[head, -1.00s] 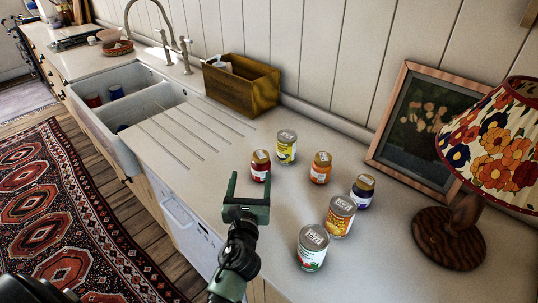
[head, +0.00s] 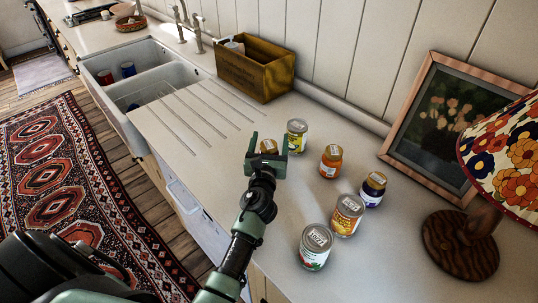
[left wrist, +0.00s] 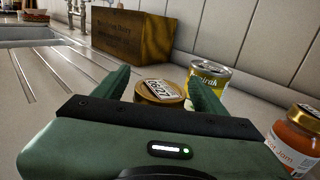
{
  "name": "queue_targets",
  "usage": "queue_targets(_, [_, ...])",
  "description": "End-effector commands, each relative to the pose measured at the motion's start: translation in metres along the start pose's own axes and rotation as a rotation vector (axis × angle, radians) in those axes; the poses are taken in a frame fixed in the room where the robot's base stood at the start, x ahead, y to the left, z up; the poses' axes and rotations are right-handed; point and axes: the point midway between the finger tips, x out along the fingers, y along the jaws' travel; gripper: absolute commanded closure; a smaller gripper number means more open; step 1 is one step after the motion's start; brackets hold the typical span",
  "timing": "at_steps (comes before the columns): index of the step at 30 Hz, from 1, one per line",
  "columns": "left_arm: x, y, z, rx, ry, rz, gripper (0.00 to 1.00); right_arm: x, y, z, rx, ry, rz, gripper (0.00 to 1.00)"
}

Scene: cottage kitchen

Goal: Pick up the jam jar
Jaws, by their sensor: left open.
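A jar with a gold lid (head: 268,146) stands on the counter, mostly hidden behind my left gripper (head: 267,139) in the head view. In the left wrist view its lid (left wrist: 158,93) shows between the two open fingers, its body hidden below by the gripper. I cannot tell whether the fingers touch it. An orange jam jar (head: 331,162) stands to the right; it also shows in the left wrist view (left wrist: 294,138), its label ending in "Jam". A dark blue jar (head: 372,190) with a gold lid stands further right. My right gripper is not in view.
A yellow-green can (head: 297,138) stands close behind the gold-lidded jar. An orange-yellow can (head: 346,215) and a green-and-white can (head: 314,248) stand nearer the front. The ribbed drainboard (head: 195,115) is clear.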

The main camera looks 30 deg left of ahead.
Motion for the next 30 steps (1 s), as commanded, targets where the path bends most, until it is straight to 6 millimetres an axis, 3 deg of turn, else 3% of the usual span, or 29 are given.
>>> queue_targets(6, [0.001,0.000,0.000,0.000,0.000,0.000,0.28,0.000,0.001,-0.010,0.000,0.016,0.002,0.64])
queue_targets(14, [0.000,0.000,0.000,0.000,0.001,0.000,1.00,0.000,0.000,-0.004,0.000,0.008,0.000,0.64])
queue_targets(23, [0.000,0.000,0.002,0.000,-0.002,0.000,1.00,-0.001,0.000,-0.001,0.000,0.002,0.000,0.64])
queue_targets(30, [0.001,0.000,0.024,0.001,-0.005,-0.001,1.00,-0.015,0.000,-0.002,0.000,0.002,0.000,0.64])
